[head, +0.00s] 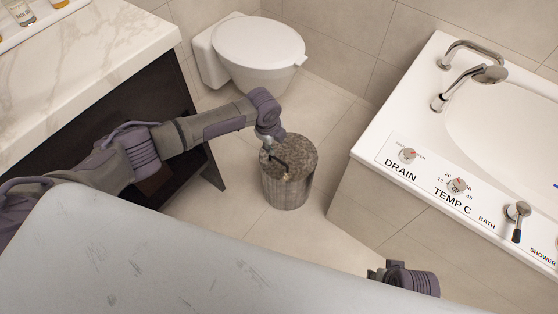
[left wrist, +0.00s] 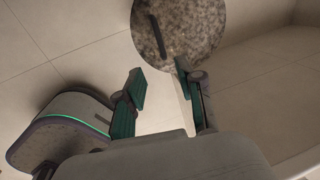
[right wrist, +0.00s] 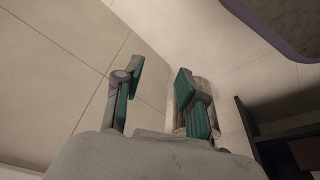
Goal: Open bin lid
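The bin (head: 287,192) is a small cylinder with mottled brown-grey sides, standing on the tiled floor between the toilet and the bath. Its round lid (head: 302,156) lies flat on top, and a dark bar handle (left wrist: 158,37) shows on the lid in the left wrist view. My left gripper (head: 274,142) is over the far left part of the lid in the head view. In the left wrist view its fingers (left wrist: 160,76) are apart and empty, with the handle just beyond the gap. My right gripper (right wrist: 158,76) is open and empty, away from the bin.
A white toilet (head: 262,55) stands behind the bin. The bathtub (head: 445,135), with its control panel, is to the right. A marble-topped counter (head: 85,60) with a dark cabinet is at the left. Bare floor (head: 235,240) lies in front of the bin.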

